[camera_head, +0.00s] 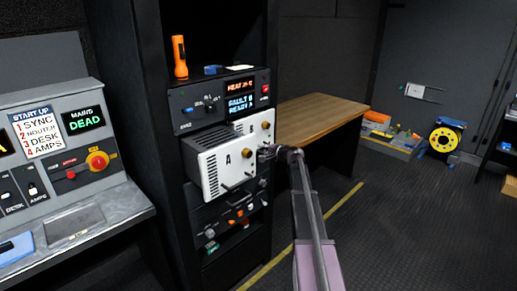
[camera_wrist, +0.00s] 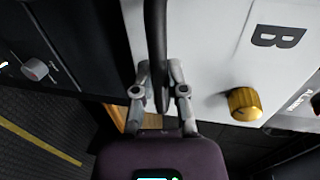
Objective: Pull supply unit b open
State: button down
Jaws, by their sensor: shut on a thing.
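Supply unit b (camera_head: 256,141) has a white front with a letter B and a gold knob, in the rack in the head view. It stands beside unit A (camera_head: 218,168). In the wrist view, the white front of unit b (camera_wrist: 215,45) fills the upper right, with the letter B and the gold knob (camera_wrist: 243,103). My gripper (camera_head: 268,152) is at the right side of unit b's front. In the wrist view my gripper (camera_wrist: 159,88) is shut on a dark bar handle (camera_wrist: 156,40), one finger on each side.
Above the units, a panel (camera_head: 210,105) shows FAULT B, READY A. An orange torch (camera_head: 179,57) stands on top. A wooden table (camera_head: 315,112) is right of the rack, a control desk (camera_head: 60,160) left. Open dark floor (camera_head: 400,220) lies at the right.

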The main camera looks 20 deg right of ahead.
jog(key=f+v, duration=0.2)
jog(key=v, duration=1)
jog(key=shift+s+d+f, duration=0.15)
jog(key=shift+s+f, duration=0.1)
jog(key=shift+s, duration=0.4)
jog(key=c, duration=0.7)
grip_release()
